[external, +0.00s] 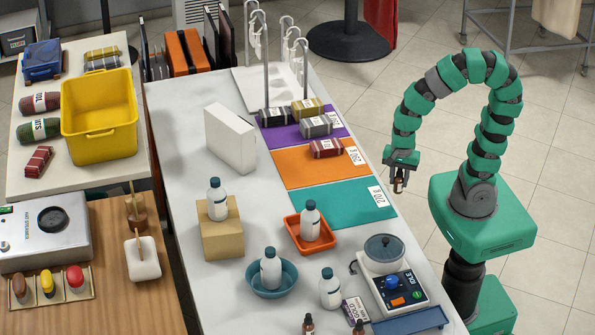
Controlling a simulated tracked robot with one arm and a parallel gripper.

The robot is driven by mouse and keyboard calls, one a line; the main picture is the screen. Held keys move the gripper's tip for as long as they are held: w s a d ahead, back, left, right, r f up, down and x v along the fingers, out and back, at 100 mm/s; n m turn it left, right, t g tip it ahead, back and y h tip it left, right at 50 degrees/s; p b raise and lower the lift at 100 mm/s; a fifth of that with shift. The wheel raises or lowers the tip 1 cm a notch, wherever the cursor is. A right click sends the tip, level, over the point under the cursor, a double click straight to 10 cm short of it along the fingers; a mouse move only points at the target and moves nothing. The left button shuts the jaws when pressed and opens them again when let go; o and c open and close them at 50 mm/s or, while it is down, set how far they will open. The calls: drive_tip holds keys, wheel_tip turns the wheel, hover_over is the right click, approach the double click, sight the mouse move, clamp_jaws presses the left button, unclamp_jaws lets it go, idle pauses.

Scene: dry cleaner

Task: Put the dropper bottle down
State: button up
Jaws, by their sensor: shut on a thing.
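My gripper (400,168) is shut on a small dark brown dropper bottle (399,183). The bottle hangs roughly upright below the fingers, in the air. In the picture it shows just right of the white table's (190,180) right edge, against the floor, level with the teal mat (335,207). Two other small dark dropper bottles show at the bottom edge of the picture, one at left (308,324) and one at right (358,327), both partly cut off.
White bottles stand on a cardboard box (222,240), in an orange tray (293,234), in a blue bowl (290,284) and on the bare table. A scale-like device (402,292) and blue tray (410,322) sit at the front right. The teal mat is mostly clear; packs lie on the purple mat (291,139).

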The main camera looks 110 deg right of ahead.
drive_tip(key=shift+s, duration=0.25)
drive_tip(key=w+d+p, duration=0.9)
drive_tip(key=w+d, duration=0.1)
drive_tip(key=d, duration=0.6)
drive_tip(key=w+d, duration=0.2)
drive_tip(key=w, duration=0.2)
drive_tip(key=w+d+f, duration=0.1)
drive_tip(key=w+d, duration=0.2)
drive_tip(key=w, duration=0.2)
drive_tip(key=w+d, duration=0.2)
drive_tip(key=w, duration=0.2)
drive_tip(key=shift+w+d+f, duration=0.2)
drive_tip(key=shift+w+d, duration=0.05)
drive_tip(key=shift+w, duration=0.1)
drive_tip(key=shift+f, duration=1.75)
drive_tip(key=o, duration=1)
